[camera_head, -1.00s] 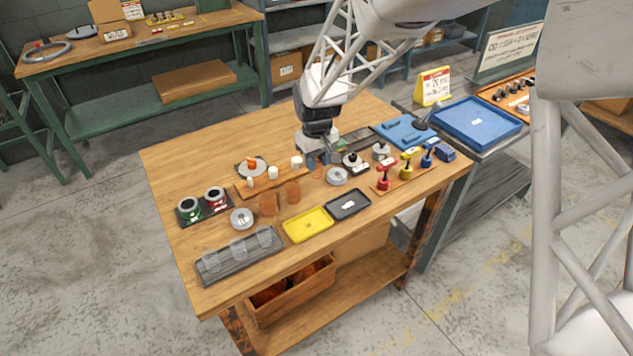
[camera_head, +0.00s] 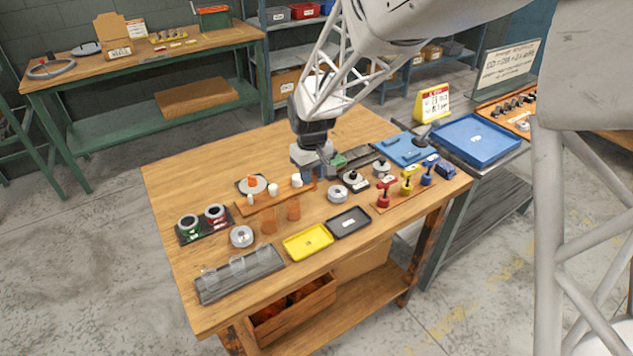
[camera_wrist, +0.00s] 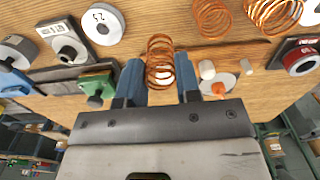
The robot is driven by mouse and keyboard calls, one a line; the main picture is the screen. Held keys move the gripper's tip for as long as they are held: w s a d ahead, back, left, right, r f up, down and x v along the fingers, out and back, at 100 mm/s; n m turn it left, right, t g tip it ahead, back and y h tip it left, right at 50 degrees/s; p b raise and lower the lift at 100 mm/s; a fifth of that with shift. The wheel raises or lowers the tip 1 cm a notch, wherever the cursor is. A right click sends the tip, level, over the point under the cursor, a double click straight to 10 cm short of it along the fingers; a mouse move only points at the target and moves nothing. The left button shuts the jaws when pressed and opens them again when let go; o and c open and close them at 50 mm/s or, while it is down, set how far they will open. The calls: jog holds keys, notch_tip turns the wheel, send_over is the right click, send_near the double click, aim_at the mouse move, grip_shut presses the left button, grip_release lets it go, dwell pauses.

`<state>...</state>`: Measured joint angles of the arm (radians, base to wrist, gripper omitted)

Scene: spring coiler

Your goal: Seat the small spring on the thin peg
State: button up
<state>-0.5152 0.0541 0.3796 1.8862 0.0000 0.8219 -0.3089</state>
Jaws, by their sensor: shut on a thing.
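My gripper (camera_wrist: 159,83) has two blue fingers shut on a copper spring (camera_wrist: 160,50), the small one, held between them. In the head view the gripper (camera_head: 310,172) hangs at the right end of the wooden peg strip; its spring is hard to make out there. The strip (camera_head: 262,203) bears three white pegs: the thin peg (camera_head: 250,199) at the left, a medium peg (camera_head: 272,189) and a thick peg (camera_head: 297,180) beside the fingers. In the wrist view, something white shows through the coils. I cannot tell whether the spring is around it or above it.
Two larger copper springs (camera_head: 268,219) stand in front of the strip. A disc with an orange knob (camera_head: 253,182) is behind it. Grey weights (camera_head: 241,236), green and red spools (camera_head: 188,225), a yellow tray (camera_head: 290,249) and a black tray (camera_head: 335,228) stand around.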

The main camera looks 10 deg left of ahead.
jog(key=s+a+r+n, duration=0.2)
jog(key=a, duration=0.6)
jog(key=s+a+r+n, duration=0.1)
jog(key=s+a+n, duration=0.1)
jog(key=a, duration=0.6)
jog(key=shift+a+r+n, duration=0.4)
jog(key=shift+n, duration=0.4)
jog(key=shift+f, duration=0.15)
jog(key=shift+f, duration=2.55)
jog(key=shift+f, duration=1.8)
dwell(1.1)
